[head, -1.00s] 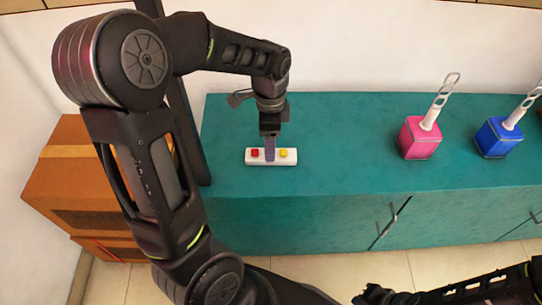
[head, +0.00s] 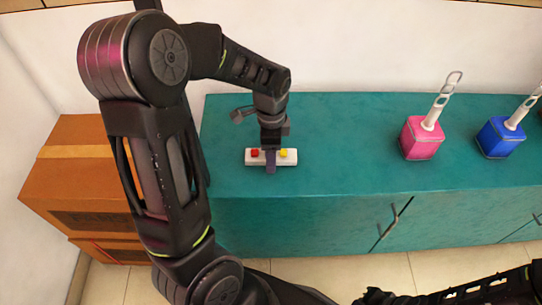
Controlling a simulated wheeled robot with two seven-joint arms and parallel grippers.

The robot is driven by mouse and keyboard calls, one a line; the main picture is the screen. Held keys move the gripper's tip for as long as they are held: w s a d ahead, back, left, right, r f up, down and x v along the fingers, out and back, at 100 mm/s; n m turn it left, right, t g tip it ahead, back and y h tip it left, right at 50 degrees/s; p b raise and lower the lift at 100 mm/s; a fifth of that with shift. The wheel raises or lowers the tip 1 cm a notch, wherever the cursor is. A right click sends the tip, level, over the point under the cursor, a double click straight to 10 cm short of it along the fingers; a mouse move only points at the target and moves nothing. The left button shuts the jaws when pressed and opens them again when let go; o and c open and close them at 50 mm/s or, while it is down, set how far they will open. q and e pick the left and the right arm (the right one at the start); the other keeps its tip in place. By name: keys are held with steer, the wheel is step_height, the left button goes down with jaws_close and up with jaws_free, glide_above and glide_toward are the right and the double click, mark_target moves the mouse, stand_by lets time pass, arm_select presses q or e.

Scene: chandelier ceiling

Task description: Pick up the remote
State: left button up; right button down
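My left gripper (head: 270,160) points down at the remote's middle, between the two buttons. One finger crosses in front of the remote and reaches past its front edge. The other finger is hidden, so I cannot tell whether the gripper is open or shut on the remote.
The teal cabinet (head: 340,130) stands against the wall. A pink holder (head: 421,138) and a blue holder (head: 499,138), each with a white handle, stand to the right. An orange-brown cabinet (head: 85,170) is at the left. The top between remote and pink holder is clear.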

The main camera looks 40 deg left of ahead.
arm_select(q)
steer(key=shift+c, duration=0.5)
jaws_close()
stand_by(0.3)
